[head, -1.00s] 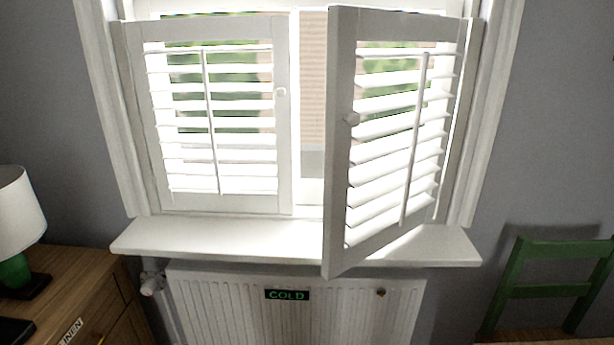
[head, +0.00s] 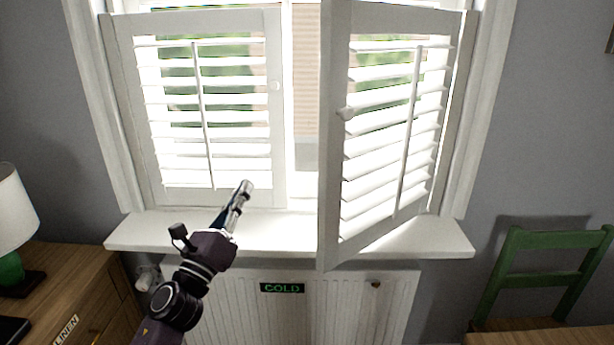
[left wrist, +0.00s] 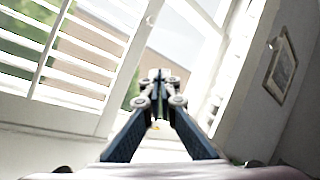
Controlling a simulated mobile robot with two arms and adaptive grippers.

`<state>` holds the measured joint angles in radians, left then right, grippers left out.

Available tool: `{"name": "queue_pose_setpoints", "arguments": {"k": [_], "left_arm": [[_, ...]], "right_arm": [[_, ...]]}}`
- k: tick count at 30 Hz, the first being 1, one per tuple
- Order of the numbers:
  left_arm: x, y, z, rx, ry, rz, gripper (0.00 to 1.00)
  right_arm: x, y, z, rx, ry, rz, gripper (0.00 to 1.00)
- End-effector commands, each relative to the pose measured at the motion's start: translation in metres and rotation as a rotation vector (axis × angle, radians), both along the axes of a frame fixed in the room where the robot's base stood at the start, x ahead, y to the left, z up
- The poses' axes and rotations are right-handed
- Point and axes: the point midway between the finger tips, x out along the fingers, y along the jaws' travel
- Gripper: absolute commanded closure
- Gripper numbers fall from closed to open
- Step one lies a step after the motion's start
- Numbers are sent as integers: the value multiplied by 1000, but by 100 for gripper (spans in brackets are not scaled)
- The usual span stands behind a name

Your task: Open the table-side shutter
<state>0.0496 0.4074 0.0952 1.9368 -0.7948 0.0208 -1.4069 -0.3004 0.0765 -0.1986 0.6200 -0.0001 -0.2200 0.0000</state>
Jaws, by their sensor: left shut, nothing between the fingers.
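Two white louvred shutters stand in the window. The right shutter (head: 330,190) is swung partly out into the room, its free edge over the sill, with a round knob (head: 346,114) near that edge. The left shutter (head: 277,150) looks closed in its frame, with a small knob (head: 275,86). My left gripper (head: 245,187) is shut and empty, in front of the lower right part of the left shutter, apart from both knobs. In the left wrist view its closed fingertips (left wrist: 160,76) point up toward the window, with louvres at the left. My right gripper is not in view.
A white sill (head: 150,233) juts out above a radiator (head: 340,310) with a "COLD" sign (head: 282,288). A wooden chest (head: 80,265) with a lamp (head: 12,215) is at left. A green chair (head: 555,240) stands by a wooden tabletop (head: 540,338) at lower right.

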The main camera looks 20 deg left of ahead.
Motion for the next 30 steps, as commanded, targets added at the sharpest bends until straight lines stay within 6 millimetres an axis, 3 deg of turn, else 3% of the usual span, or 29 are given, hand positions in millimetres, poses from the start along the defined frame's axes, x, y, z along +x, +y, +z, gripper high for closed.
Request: {"name": "queue_pose_setpoints", "arguments": {"k": [1,3,6,11,15,21,26,30], "left_arm": [[4,-5,20,166,-62,2,100],[7,-16,39,400,-142,7,100],[10,-29,55,726,-251,17,100],[14,-38,59,1222,-415,29,100],[15,-33,49,1577,-534,16,100],[12,-20,34,1854,-637,-22,100],[13,-21,31,1905,-661,-35,100],[25,-35,34,1902,-663,-36,100]], "right_arm": [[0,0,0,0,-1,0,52],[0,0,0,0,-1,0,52],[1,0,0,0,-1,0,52],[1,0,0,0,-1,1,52],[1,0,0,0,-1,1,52],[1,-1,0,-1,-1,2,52],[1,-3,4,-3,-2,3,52],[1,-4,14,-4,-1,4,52]]}}
